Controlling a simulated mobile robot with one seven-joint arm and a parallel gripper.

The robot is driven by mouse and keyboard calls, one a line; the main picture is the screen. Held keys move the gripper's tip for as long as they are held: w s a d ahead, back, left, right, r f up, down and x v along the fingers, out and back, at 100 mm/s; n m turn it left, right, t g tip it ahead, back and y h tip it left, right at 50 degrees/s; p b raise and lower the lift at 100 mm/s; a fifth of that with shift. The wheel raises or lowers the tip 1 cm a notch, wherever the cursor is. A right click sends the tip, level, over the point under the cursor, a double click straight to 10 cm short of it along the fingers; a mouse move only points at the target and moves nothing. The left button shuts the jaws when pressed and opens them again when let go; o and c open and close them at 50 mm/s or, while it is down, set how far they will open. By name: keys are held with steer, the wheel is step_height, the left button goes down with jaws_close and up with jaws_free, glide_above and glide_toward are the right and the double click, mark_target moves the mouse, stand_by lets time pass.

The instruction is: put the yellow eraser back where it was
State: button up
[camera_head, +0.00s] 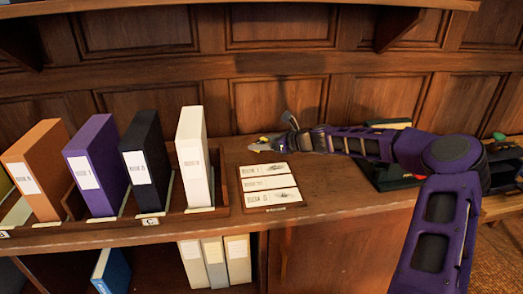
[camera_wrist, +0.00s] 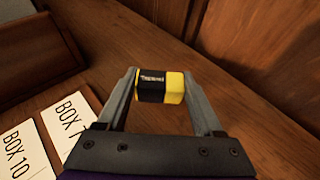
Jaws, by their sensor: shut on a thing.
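The yellow eraser (camera_wrist: 174,86), with a black sleeve bearing white lettering, is between the two fingers of my gripper (camera_wrist: 160,88) in the wrist view. The gripper is shut on it, one finger at each end. In the head view my gripper (camera_head: 255,147) is over the wooden counter (camera_head: 340,205), behind the white cards. A small bit of yellow eraser (camera_head: 263,139) shows there. Whether the eraser touches the counter is hard to tell.
A board with three white labelled cards (camera_head: 270,183) lies in front of my gripper. Upright white (camera_head: 190,150), black (camera_head: 145,160), purple (camera_head: 95,165) and orange (camera_head: 38,165) binders stand in a wooden rack at left. A panelled wall (camera_head: 285,100) rises behind. The counter's front middle is clear.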

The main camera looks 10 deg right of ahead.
steer(key=shift+f, duration=1.1)
steer(key=shift+f, duration=0.25)
steer(key=o, duration=1.4)
steer(key=shift+r, duration=0.1)
steer(key=shift+c, duration=0.2)
steer(key=shift+s+d+r, duration=0.1)
steer(key=shift+d+r, duration=0.15)
steer(key=v, duration=1.1)
steer(key=shift+s+d+r+p, duration=0.1)
steer(key=shift+s+r+p, duration=0.1)
steer(key=shift+p, duration=0.2)
steer(key=shift+f, duration=0.1)
